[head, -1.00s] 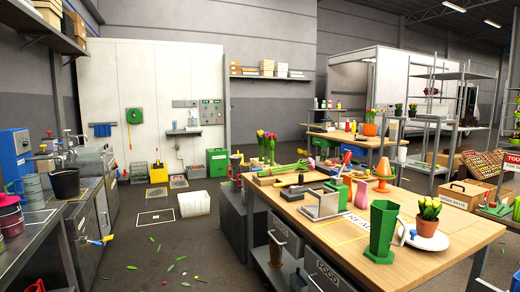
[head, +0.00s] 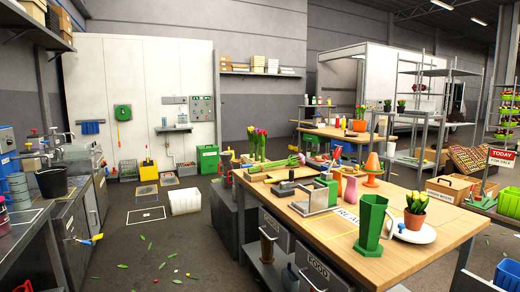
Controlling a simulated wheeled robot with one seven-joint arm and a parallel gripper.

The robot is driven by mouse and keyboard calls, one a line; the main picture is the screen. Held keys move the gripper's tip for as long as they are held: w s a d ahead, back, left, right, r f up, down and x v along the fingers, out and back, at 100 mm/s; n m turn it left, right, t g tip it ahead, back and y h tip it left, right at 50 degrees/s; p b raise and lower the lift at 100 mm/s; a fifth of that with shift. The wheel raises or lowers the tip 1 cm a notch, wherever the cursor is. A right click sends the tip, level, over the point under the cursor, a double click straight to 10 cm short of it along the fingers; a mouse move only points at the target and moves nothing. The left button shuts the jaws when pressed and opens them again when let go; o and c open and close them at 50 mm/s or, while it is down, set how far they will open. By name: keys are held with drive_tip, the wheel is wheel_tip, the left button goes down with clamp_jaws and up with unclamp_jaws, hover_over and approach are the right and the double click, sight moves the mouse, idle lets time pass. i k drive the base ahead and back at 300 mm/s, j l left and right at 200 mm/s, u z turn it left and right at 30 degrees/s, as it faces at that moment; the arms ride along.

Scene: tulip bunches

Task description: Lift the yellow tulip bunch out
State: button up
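Yellow tulips (head: 417,200) with green leaves stand upright in a terracotta pot (head: 411,219) on a white plate (head: 424,235), near the right front of the wooden table (head: 455,227). A tall green vase (head: 371,224) stands to their left and looks empty. More tulips (head: 257,143) with red, yellow and purple heads stand at the table's far left end; their holder is hard to make out. My gripper is not in view.
A metal stand (head: 317,202), a pink vase (head: 351,190) and an orange cone (head: 372,168) are on the table. Grey drawers (head: 318,268) are below it. A metal counter (head: 50,215) stands left. The floor between has a white box (head: 184,201) and scattered leaves.

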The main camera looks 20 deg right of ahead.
sight(249, 130)
drive_tip(key=i+z, duration=0.1)
drive_tip(key=z, duration=0.3)
drive_tip(key=j+z, duration=0.1)
drive_tip(key=z, duration=0.25)
drive_tip(key=i+z, duration=0.1)
drive_tip(key=z, duration=0.3)
drive_tip(key=j+z, duration=0.15)
drive_tip(key=z, duration=0.2)
drive_tip(key=i+j+z, duration=0.1)
drive_tip(key=j+z, duration=0.45)
drive_tip(key=z, duration=0.15)
drive_tip(key=j+z, duration=0.2)
drive_tip(key=j, duration=3.15)
drive_tip(key=j+z, duration=0.15)
drive_tip(key=j, duration=4.3)
drive_tip(key=i+j+u, duration=0.1)
drive_tip(key=j, duration=0.6)
drive_tip(key=i+j, duration=0.1)
drive_tip(key=j, duration=0.6)
drive_tip(key=i+j+u, duration=0.1)
drive_tip(key=j, duration=0.55)
